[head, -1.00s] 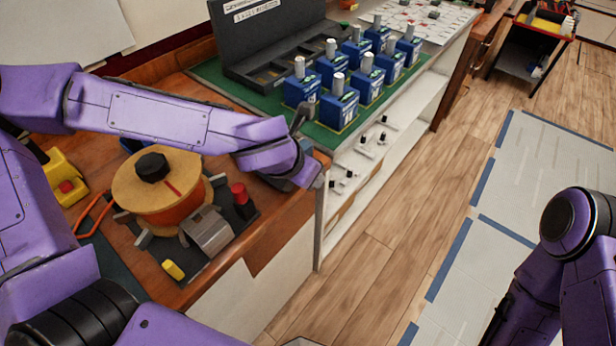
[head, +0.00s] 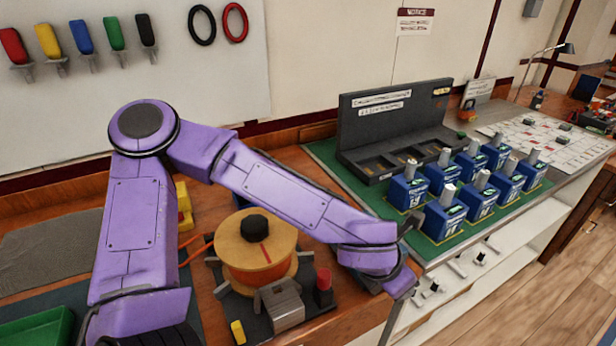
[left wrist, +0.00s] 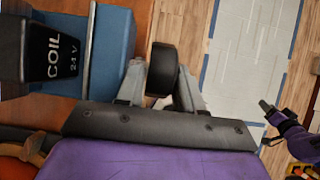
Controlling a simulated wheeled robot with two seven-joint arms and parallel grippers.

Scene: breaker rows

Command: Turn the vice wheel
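The vice wheel seems to be the black round piece (left wrist: 163,70) between the fingers of my left gripper (left wrist: 160,78) in the left wrist view. A grey finger lies against each side of it, and it fills the gap. In the head view my left gripper's end (head: 400,280) is at the bench's front edge, right of the orange spool, and my arm hides the wheel there. My right gripper (left wrist: 268,120) is small at the right of the left wrist view, apart from the bench; its finger opening is unclear.
A blue and black block marked COIL 24 V (left wrist: 60,50) is beside the left gripper. An orange spool (head: 255,262) stands left of it, with a red-topped post (head: 323,285) between. Several blue breakers (head: 445,218) stand on a green mat (head: 330,155). The floor (head: 565,290) is open.

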